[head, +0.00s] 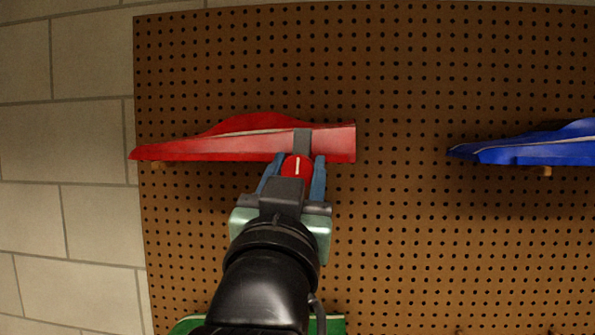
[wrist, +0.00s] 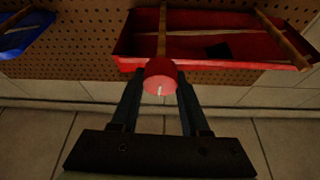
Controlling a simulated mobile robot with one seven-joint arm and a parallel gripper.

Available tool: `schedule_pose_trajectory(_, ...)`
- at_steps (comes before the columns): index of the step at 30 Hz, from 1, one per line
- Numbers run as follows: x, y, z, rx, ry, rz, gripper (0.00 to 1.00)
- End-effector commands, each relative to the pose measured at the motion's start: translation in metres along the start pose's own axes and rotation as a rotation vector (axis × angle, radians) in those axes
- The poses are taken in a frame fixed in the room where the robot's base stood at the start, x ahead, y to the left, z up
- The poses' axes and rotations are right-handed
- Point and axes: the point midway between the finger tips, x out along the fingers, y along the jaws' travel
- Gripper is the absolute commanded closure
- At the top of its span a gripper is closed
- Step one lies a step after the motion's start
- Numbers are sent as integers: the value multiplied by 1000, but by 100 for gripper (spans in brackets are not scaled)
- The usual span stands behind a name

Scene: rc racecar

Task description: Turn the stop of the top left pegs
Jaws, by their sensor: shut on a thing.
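A red car body shell (head: 215,143) hangs on the pegboard at the upper left in the head view. It also shows at the top of the wrist view (wrist: 212,50). A round red stop (head: 297,166) with a white line sits at the front of a peg, below a dark grey piece on the shell. In the head view the white line is nearly upright. In the wrist view the stop (wrist: 160,75) lies between my two blue-grey fingers. My gripper (head: 298,168) is shut on the red stop. The peg's shaft behind the stop is partly hidden.
A brown pegboard (head: 400,230) fills most of the head view. A blue shell (head: 535,146) is mounted to the right on a peg, and part of a green shell (head: 335,325) shows below my arm. A pale block wall (head: 60,140) lies left of the board.

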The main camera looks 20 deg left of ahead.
Motion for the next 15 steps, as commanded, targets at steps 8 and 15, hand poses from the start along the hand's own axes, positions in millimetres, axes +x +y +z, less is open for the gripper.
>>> schedule_pose_trajectory(8,-1,-2,2,192,-1,76,100)
schedule_pose_trajectory(15,-1,-1,2,404,0,164,100)
